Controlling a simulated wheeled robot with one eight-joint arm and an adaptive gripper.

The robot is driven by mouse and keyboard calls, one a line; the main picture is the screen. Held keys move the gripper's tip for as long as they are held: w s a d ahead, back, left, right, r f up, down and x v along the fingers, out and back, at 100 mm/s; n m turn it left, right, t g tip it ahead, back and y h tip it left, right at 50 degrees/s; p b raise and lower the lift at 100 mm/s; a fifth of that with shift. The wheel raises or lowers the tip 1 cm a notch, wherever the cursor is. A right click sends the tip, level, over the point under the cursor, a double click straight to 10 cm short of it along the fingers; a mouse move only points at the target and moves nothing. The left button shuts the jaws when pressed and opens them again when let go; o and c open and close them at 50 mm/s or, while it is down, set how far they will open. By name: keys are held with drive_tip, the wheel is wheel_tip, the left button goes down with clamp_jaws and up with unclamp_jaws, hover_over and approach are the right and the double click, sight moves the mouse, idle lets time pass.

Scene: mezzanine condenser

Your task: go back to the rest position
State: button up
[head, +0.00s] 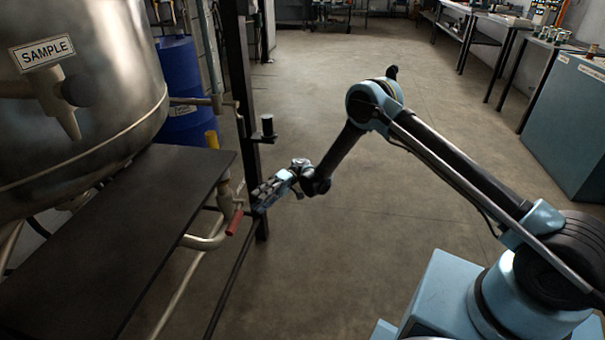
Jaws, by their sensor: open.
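My gripper (262,196) is at the end of my light-blue and black arm, in the middle of the head view. It is open, and I see nothing held in it. It is beside the dark upright post (245,120) and to the right of a red-handled valve (235,221). I cannot tell whether it touches the post. My arm reaches from the lower right, bends at a high elbow and slopes down to the left.
A steel tank labelled SAMPLE (110,100) and a dark shelf (120,235) fill the left. A blue drum (182,85) stands behind. Pipes run under the shelf. A blue cabinet (570,130) and benches line the right. The concrete floor (330,85) between is clear.

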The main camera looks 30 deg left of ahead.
drive_tip(key=w+d+r+m+t+y, duration=0.3)
drive_tip(key=w+r, duration=0.5)
drive_tip(key=w, duration=0.1)
drive_tip(key=w+d+r+m+t+y, duration=0.2)
drive_tip(key=w+r+m+y, duration=0.1)
drive_tip(key=w+r, duration=0.6)
drive_tip(key=w+d+r+m+t+y, duration=0.1)
drive_tip(key=w+d+r+m+t, duration=0.1)
drive_tip(key=w+d+r, duration=0.35)
drive_tip(key=w+d+r+m+t, duration=0.1)
drive_tip(key=w+d+r+t, duration=0.1)
drive_tip(key=d, duration=0.6)
drive_tip(key=w+d+r+m+t+y, duration=0.1)
drive_tip(key=w+d+r+m+t, duration=0.1)
drive_tip(key=w+d+r, duration=0.3)
drive_tip(key=s+d+m+t+h, duration=0.25)
drive_tip(key=d+m+t, duration=0.3)
drive_tip(key=d, duration=2.25)
drive_tip(key=s+d+f+m+t+h, duration=0.1)
drive_tip(key=s+d+f, duration=0.2)
drive_tip(key=d, duration=0.4)
drive_tip(key=s+d+f+m+t+h, duration=0.1)
drive_tip(key=s+d+f+t+h, duration=0.1)
drive_tip(key=s+d, duration=0.3)
drive_tip(key=s+d+f+m+t+h, duration=0.1)
drive_tip(key=s+d+f, duration=0.3)
drive_tip(key=d, duration=0.7)
drive_tip(key=shift+s+d+f+t+h, duration=0.2)
drive_tip(key=shift+f+t+h, duration=0.15)
drive_tip(key=shift+f+h, duration=0.25)
